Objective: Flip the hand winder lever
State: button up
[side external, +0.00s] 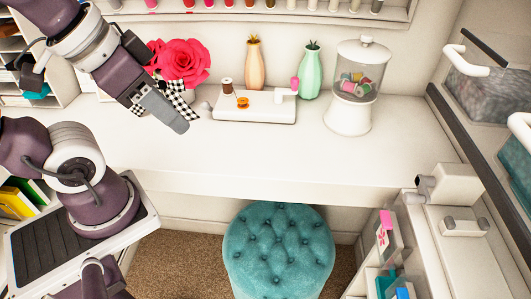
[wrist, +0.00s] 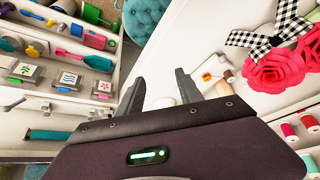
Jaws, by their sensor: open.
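The hand winder (side external: 258,114) is a low white base on the white desk. It carries a wooden spool, a small orange part (side external: 242,102) and a white upright with a pink knob (side external: 294,84). I cannot tell for certain which part is the lever. My gripper (side external: 175,122) is above the desk, left of the winder and apart from it. In the wrist view my gripper (wrist: 160,90) has its two dark fingers spread, with nothing held. The orange part (wrist: 207,76) and spool (wrist: 228,77) show right of the fingers; the pink knob is not clear there.
A pink flower (side external: 183,62) with a checkered ribbon (side external: 180,97) lies behind my gripper. An orange vase (side external: 254,65), a green vase (side external: 310,72) and a glass-topped jar (side external: 357,85) stand behind and right of the winder. The desk front is clear above the teal stool (side external: 278,250).

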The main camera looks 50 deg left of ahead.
jog(key=w+a+r+n+g, duration=0.1)
jog(key=w+a+n+g, duration=0.2)
jog(key=w, duration=0.4)
jog(key=g+y, duration=0.1)
jog(key=g, duration=0.7)
send_over(205, 104)
jog(key=w, duration=0.3)
notch_tip(205, 104, down, 10)
jog(key=shift+d+r, duration=0.1)
jog(key=shift+d, duration=0.05)
jog(key=x, duration=0.6)
jog(key=shift+f, duration=0.5)
grip_shut()
